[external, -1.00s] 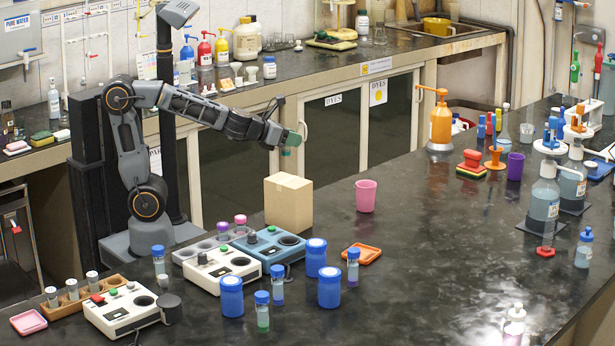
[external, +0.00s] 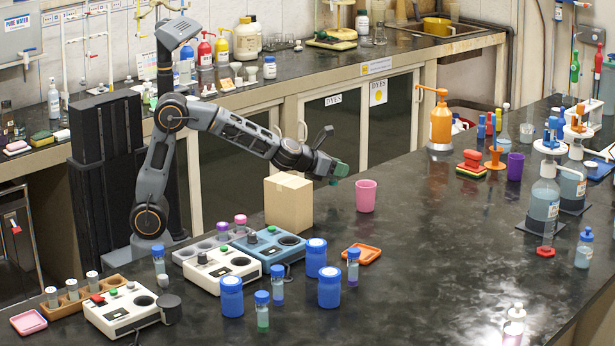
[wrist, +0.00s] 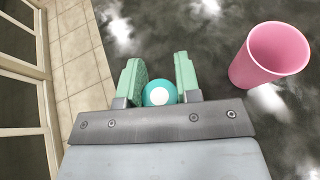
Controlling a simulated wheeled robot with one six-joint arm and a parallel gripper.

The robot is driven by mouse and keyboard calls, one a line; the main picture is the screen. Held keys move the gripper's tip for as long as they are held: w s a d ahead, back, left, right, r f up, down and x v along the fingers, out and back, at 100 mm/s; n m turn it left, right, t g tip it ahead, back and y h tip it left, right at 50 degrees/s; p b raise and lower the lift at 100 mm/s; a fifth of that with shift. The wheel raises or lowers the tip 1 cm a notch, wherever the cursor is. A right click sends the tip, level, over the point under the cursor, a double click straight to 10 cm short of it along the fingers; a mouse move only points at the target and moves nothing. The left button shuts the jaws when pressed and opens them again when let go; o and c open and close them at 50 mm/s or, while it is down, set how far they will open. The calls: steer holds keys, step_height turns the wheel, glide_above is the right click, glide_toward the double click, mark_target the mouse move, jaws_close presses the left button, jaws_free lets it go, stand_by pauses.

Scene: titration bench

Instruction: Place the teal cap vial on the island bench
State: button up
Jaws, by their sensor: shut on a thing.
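My gripper (wrist: 160,85) is shut on the teal cap vial (wrist: 159,93), whose round teal cap with a white disc shows between the two green fingers in the wrist view. The vial's body is hidden below the cap. In the external view my gripper (external: 338,172) is in the air above the island bench (external: 430,240), over the area between the cardboard box and the pink cup. The vial shows there only as a small teal bit under the fingers.
The cardboard box (external: 288,203) stands left of and below my gripper. The pink cup (external: 366,196) stands just to its right. An orange tray (external: 361,254) and several blue-capped vials and jars are nearer the front. The bench right of the pink cup is clear.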

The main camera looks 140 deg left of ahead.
steer(key=f, duration=0.1)
steer(key=f+b, duration=0.1)
steer(key=f, duration=0.1)
steer(key=shift+w+a, duration=0.15)
steer(key=shift+a, duration=0.1)
steer(key=shift+f+b, duration=0.35)
steer(key=shift+b, duration=0.05)
steer(key=shift+f, duration=0.2)
steer(key=o, duration=0.9)
steer(key=shift+r, duration=0.1)
steer(key=shift+r, duration=0.15)
steer(key=shift+d+r, duration=0.15)
steer(key=shift+d, duration=0.15)
steer(key=shift+p+v, duration=0.65)
steer(key=shift+v, duration=2.85)
